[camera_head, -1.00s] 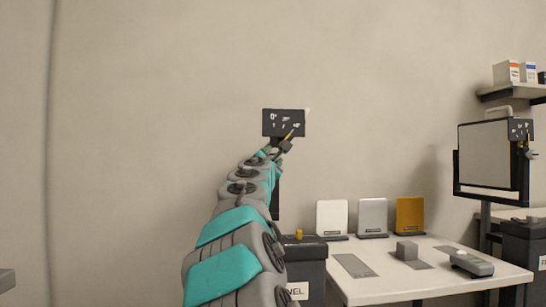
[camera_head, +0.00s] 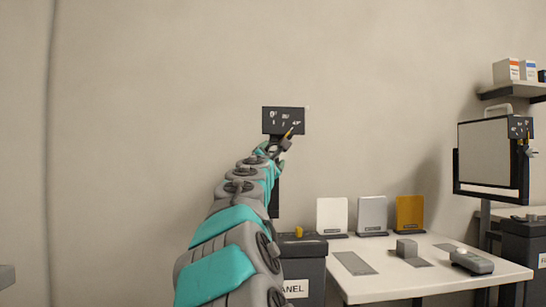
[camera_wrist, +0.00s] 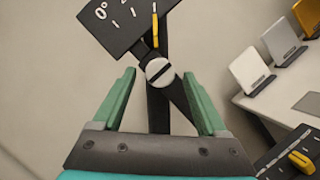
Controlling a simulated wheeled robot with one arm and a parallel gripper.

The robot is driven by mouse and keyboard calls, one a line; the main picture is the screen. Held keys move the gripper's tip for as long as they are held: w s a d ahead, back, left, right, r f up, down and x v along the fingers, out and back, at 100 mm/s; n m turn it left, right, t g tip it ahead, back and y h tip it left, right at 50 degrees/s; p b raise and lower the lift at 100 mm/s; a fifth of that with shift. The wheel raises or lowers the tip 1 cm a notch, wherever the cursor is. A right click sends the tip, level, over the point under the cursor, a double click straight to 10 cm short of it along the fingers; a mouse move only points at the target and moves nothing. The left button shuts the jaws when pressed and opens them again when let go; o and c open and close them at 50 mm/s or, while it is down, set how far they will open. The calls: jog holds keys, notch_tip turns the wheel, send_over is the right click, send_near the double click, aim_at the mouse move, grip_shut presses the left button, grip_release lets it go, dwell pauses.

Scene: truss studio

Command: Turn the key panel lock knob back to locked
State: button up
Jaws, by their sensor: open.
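The dark angle plate (camera_head: 284,121) with white degree marks is up against the wall backdrop, above the box. A yellow pointer (camera_wrist: 155,30) lies across its marks, toward the 45° side in the head view. Below the pointer in the wrist view is a round grey slotted knob (camera_wrist: 159,70). My gripper (camera_wrist: 159,74) is open and empty, with one green finger on each side of the knob as pictured; I cannot tell whether they touch it. A black box (camera_head: 296,289) with a label ending in "ANEL" carries a yellow knob (camera_head: 298,231) on top.
A white table (camera_head: 430,279) stands at right with a grey block (camera_head: 406,248), a grey device (camera_head: 472,262) and white, grey and yellow upright plates. A second framed panel (camera_head: 485,154) stands farther right. The wall area left of my arm is clear.

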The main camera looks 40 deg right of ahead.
jog(key=b+v, duration=0.1)
jog(key=v, duration=0.5)
jog(key=shift+s+a+b, duration=0.2)
jog(key=shift+a+b, duration=0.05)
jog(key=shift+b, duration=0.05)
jog(key=shift+f, duration=0.1)
